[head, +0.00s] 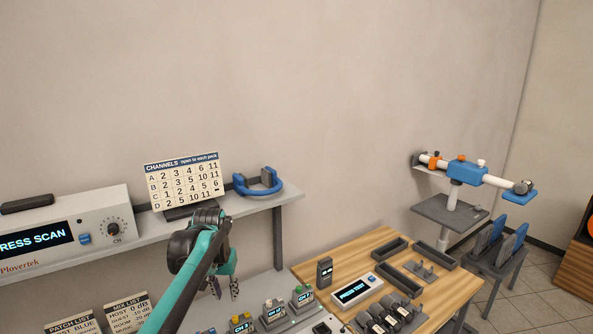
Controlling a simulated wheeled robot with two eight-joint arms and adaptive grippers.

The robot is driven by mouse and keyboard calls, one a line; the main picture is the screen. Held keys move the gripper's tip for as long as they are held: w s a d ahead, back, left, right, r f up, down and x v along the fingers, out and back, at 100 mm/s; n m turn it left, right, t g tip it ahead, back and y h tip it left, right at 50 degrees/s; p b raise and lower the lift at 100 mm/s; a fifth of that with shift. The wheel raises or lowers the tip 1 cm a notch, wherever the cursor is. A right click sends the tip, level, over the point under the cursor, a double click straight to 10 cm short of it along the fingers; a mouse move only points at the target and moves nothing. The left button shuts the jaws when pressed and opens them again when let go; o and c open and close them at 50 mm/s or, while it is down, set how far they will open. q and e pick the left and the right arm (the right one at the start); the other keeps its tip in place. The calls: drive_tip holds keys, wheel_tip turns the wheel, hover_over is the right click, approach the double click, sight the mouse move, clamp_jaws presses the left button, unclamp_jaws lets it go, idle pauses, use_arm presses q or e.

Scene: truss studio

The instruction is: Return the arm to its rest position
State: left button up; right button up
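My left arm comes in from the bottom left as a teal link with a dark wrist joint. My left gripper (225,288) hangs below that wrist with its fingers pointing down. Its two dark fingertips show apart, with nothing seen between them. It is in front of the grey shelf and left of the small channel boxes. The wrist and link hide part of the gripper. My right gripper is not in view.
A white scanner unit (70,228), a channel chart (186,180) and a blue headset-like band (258,183) are on the wall shelf (262,207). Channel boxes (274,310) stand just right of the gripper. A wooden table (345,251) holds a tester (357,289) and dark trays.

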use_arm(q)
drive_tip(key=s+d+t+b, duration=0.1)
drive_tip(key=s+t+b, duration=0.15)
drive_tip(key=s, duration=1.45)
drive_tip(key=s+f+t, duration=0.2)
drive_tip(key=s+f, duration=0.6)
drive_tip(key=s, duration=0.2)
drive_tip(key=shift+s+d+f+n+b, duration=0.3)
drive_tip(key=shift+s+d+f, duration=0.1)
drive_tip(key=shift+t, duration=0.25)
